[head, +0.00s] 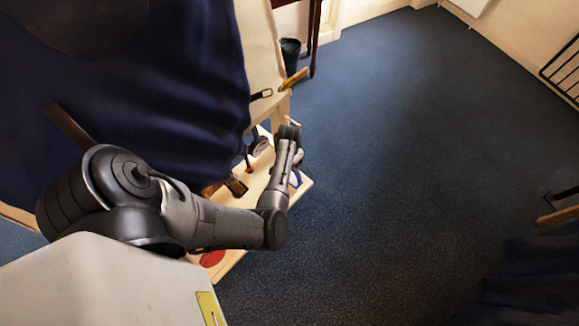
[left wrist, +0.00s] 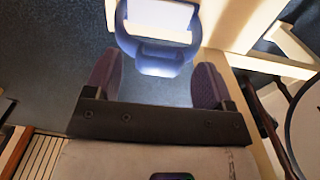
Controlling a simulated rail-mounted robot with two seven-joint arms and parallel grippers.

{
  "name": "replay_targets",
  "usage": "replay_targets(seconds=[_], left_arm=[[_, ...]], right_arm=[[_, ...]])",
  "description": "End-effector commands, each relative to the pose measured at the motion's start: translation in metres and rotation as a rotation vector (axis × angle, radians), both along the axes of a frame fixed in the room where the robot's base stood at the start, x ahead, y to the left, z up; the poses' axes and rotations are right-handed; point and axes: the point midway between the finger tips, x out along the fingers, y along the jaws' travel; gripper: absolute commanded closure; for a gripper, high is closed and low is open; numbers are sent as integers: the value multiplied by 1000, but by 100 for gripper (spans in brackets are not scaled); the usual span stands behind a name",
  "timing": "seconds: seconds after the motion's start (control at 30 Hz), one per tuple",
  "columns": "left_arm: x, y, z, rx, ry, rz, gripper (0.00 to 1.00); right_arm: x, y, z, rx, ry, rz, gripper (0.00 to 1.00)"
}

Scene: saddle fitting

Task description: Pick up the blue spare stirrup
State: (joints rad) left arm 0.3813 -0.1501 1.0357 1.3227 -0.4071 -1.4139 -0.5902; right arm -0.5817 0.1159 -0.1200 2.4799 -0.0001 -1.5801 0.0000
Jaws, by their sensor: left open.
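The blue stirrup (left wrist: 158,66) shows at the top middle of the left wrist view. It is a blue loop with a pale area inside its opening. My left gripper (left wrist: 157,78) is open, with one dark purple finger on each side of the stirrup's near end. A gap shows on both sides, and I see no contact. In the head view my left arm reaches over a pale wooden shelf, and its wrist hides the gripper. I cannot clearly make out the stirrup there. My right gripper is not in view.
The wooden shelf (head: 259,183) holds a brush (head: 236,186) and a red round item (head: 212,258). A large dark blue draped cloth (head: 185,95) stands close to my left arm. The blue carpet (head: 400,150) to the right is open floor.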

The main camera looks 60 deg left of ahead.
Motion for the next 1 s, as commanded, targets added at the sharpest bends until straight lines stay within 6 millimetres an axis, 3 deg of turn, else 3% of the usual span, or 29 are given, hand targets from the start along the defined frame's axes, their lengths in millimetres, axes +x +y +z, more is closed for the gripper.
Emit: replay_targets(seconds=[0.1,0.33,1.0], left_arm=[[0,0,-13,1,-2,-1,23],[0,0,-13,0,-1,-1,23],[0,0,-13,0,-1,-1,88]], right_arm=[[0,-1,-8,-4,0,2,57],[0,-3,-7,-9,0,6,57],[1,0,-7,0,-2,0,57]])
